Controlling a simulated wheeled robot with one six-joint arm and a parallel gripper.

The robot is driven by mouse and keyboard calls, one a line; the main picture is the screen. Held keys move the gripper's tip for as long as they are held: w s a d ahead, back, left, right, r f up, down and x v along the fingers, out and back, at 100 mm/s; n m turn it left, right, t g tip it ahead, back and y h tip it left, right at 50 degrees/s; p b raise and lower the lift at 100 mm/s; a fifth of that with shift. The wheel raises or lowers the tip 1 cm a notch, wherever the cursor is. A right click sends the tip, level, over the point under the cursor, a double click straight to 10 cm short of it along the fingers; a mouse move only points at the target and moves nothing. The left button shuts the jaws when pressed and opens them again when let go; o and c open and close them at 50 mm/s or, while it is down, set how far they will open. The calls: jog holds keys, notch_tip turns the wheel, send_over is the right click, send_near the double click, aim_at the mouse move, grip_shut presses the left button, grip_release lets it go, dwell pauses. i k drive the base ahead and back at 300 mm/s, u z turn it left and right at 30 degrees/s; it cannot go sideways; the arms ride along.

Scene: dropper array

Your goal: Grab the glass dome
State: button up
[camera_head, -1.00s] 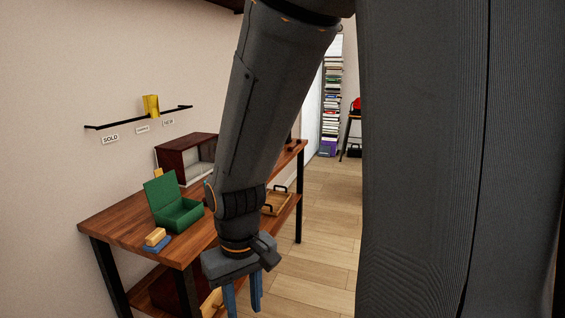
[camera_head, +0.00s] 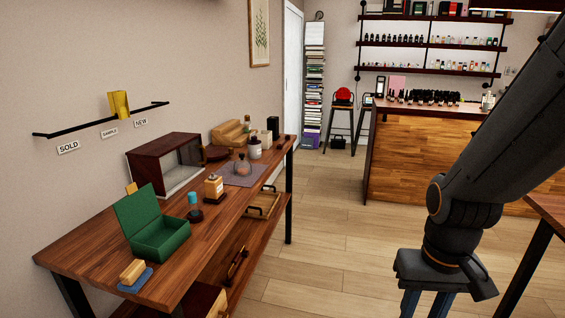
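A small rounded, see-through object (camera_head: 241,167) on the grey mat (camera_head: 232,179) toward the far end of the wooden table looks like the glass dome. It is too small to make out clearly. My gripper (camera_head: 427,304) is at the lower right, over the floor and well to the right of the table. Its two blue fingers point down and stand apart with nothing seen between them. The fingertips are cut off by the bottom edge of the picture.
The wooden table (camera_head: 84,254) also holds a green open box (camera_head: 160,238), a dark red glass-fronted case (camera_head: 163,160), an amber bottle (camera_head: 213,188) and a tan stepped stand (camera_head: 230,134). A counter (camera_head: 430,160) stands behind. The floor between is clear.

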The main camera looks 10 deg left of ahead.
aim_at(242, 167)
jog(key=z, duration=0.05)
jog(key=i, duration=1.95)
jog(key=u, duration=2.15)
jog(key=i, duration=0.5)
